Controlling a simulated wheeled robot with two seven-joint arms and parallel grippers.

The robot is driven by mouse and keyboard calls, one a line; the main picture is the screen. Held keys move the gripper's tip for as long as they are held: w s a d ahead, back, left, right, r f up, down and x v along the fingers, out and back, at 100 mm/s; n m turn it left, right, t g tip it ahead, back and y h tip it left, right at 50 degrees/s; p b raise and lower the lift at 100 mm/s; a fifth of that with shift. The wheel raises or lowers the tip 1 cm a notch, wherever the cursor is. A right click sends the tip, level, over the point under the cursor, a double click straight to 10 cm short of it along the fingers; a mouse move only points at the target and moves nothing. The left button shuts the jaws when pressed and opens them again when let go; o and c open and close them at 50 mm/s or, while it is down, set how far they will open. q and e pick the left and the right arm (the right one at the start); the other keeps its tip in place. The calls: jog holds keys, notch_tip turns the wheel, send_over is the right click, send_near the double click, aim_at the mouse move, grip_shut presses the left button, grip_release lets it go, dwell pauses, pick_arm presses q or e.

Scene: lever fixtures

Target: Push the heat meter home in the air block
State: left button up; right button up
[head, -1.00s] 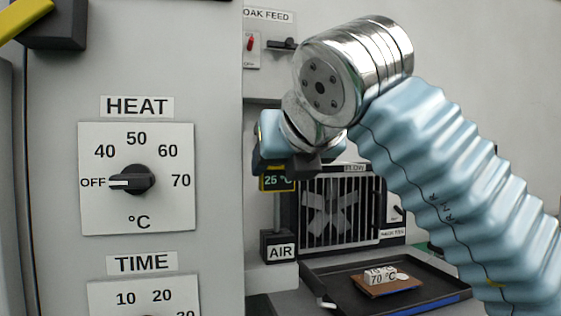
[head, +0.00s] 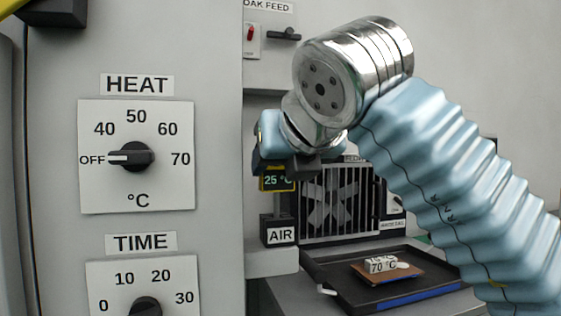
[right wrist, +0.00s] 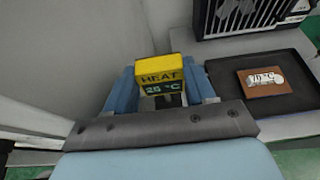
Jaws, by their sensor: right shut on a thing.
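The heat meter (head: 277,182) is a small yellow and black box with a display reading 25 °C; its yellow top marked HEAT shows in the right wrist view (right wrist: 163,79). My right gripper (head: 283,158) is shut on it, with blue fingers on both sides (right wrist: 163,90). The meter hangs upright above the dark air block (head: 280,234), labelled AIR. A gap shows between them, with a thin probe in it. I cannot tell how deep its tip sits in the block. My left gripper is not in view.
A grey panel with a HEAT dial (head: 137,157) at OFF and a TIME dial (head: 147,308) stands left. A fan grille (head: 335,205) is behind the block. A black tray (head: 395,297) with a brown piece (head: 387,273) lies right.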

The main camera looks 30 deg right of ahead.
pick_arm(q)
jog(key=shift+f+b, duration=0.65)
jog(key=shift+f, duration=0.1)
pick_arm(e)
jog(key=shift+f, duration=0.8)
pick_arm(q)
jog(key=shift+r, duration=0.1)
pick_arm(e)
jog(key=o, duration=1.1)
jog(key=shift+r, duration=0.1)
pick_arm(q)
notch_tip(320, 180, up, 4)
jog(key=p, duration=0.3)
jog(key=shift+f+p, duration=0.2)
jog(key=shift+p, duration=0.2)
pick_arm(e)
jog(key=v, duration=1.3)
jog(key=shift+s+a, duration=0.15)
jog(key=shift+s, duration=0.25)
jog(key=shift+r, duration=0.1)
